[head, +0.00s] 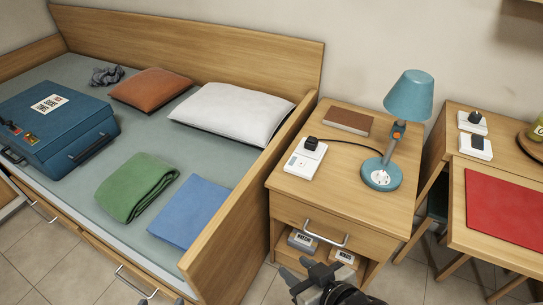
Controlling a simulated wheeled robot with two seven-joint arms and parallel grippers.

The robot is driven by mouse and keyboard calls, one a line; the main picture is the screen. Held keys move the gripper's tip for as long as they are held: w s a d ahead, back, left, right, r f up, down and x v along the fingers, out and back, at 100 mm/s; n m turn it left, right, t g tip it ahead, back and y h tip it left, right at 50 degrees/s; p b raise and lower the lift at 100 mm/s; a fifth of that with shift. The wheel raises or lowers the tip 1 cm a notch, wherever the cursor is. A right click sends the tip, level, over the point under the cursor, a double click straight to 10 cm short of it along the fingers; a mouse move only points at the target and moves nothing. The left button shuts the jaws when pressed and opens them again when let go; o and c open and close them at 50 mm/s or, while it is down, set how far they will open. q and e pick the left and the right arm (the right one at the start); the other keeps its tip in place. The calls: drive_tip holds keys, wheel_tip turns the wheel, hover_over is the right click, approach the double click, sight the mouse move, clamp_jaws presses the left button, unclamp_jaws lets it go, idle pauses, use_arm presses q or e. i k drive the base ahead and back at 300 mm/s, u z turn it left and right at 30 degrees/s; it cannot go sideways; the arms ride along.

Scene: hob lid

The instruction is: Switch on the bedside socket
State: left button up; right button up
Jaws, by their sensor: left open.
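The bedside socket (300,166) is a white block lying on top of the wooden nightstand (340,208). A black plug (311,144) sits in its far end, and a dark cable runs from there to the lamp base. The near part of the block faces up and is uncovered. Its switch is too small to tell on or off. My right gripper (299,267) is in front of the nightstand, below the drawer handle and apart from the socket. Its jaw gap is unclear. My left gripper (168,299) only just shows at the bottom edge, beside the bed drawers, open.
A blue lamp (409,95) with an orange button stands right of the socket; a brown book (348,121) lies behind. The bed's side board (250,205) rises on the left.

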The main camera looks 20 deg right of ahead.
sight(301, 164)
drive_tip(key=u, duration=0.3)
drive_tip(key=k, duration=0.7)
drive_tip(key=z, duration=0.9)
drive_tip(key=i, duration=1)
drive_tip(key=k, duration=1)
drive_tip(key=u, duration=0.9)
drive_tip(key=i, duration=0.85)
drive_tip(key=z, duration=1.15)
